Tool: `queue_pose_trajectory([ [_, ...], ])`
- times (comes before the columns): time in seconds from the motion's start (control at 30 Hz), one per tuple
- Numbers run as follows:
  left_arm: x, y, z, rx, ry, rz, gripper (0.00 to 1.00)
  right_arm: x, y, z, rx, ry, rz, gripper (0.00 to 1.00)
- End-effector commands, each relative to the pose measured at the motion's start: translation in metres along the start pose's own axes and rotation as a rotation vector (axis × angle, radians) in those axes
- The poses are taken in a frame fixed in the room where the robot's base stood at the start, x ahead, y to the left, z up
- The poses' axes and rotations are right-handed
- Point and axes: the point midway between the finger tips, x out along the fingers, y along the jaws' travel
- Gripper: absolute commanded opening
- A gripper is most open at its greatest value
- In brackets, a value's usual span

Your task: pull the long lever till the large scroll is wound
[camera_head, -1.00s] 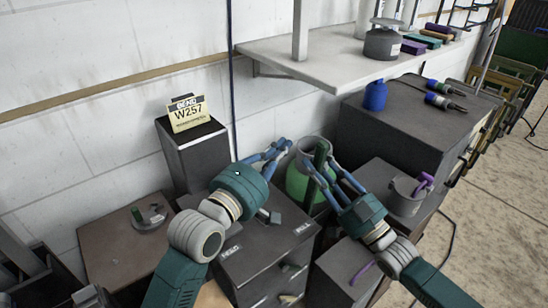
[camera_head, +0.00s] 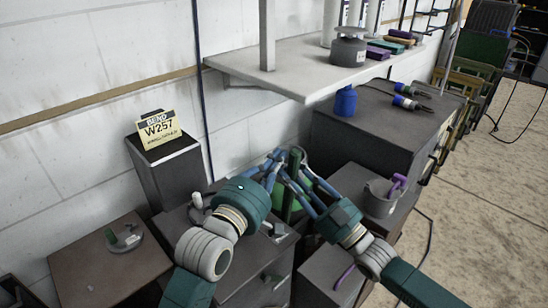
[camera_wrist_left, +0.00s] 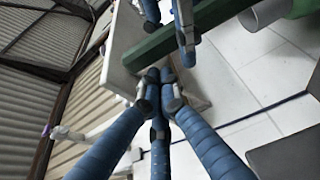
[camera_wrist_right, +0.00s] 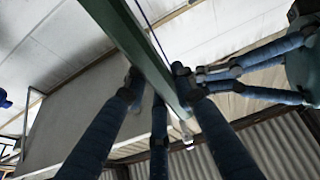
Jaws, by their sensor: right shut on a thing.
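A dark green bar, which looks like the long lever (camera_head: 293,180), stands upright between my grippers in the head view. My right gripper (camera_head: 293,184) is shut on the bar. In the right wrist view the bar (camera_wrist_right: 140,45) passes between its fingers. My left gripper (camera_head: 274,163) is close beside the bar. In the left wrist view its fingertips (camera_wrist_left: 162,84) are close together just below the bar (camera_wrist_left: 165,40), with nothing clearly between them; how far they are closed is unclear. I cannot make out the large scroll in any view.
Dark cabinets (camera_head: 365,128) stand behind, under a white shelf (camera_head: 300,75). A W257 sign (camera_head: 158,129) sits on a box at left. Open floor lies far right.

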Motion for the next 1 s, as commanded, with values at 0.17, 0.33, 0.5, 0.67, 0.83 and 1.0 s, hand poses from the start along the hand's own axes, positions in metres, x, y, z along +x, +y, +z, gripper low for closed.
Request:
queue_pose_trajectory([
  [0.17, -0.005, 0.001, 0.017, 0.039, -0.004, 0.016, 0.00, -0.004, -0.001, 0.010, 0.000, -0.020, 0.001, 0.00],
  [0.33, -0.005, 0.001, 0.019, 0.036, -0.010, 0.016, 0.00, -0.004, -0.001, 0.009, 0.000, -0.019, 0.001, 0.00],
  [0.5, -0.005, 0.001, 0.019, 0.034, -0.010, 0.015, 0.00, -0.002, -0.001, 0.007, 0.001, -0.013, 0.001, 0.46],
  [0.67, -0.005, 0.001, 0.019, 0.035, -0.010, 0.014, 0.00, -0.001, -0.001, 0.004, 0.000, -0.008, 0.000, 0.46],
  [0.83, -0.005, 0.001, 0.019, 0.035, -0.010, 0.014, 0.00, -0.006, 0.000, 0.003, 0.000, -0.007, 0.001, 0.46],
  [1.0, -0.005, 0.001, 0.019, 0.035, -0.010, 0.014, 0.00, -0.033, 0.000, 0.004, 0.001, -0.011, 0.002, 0.46],
])
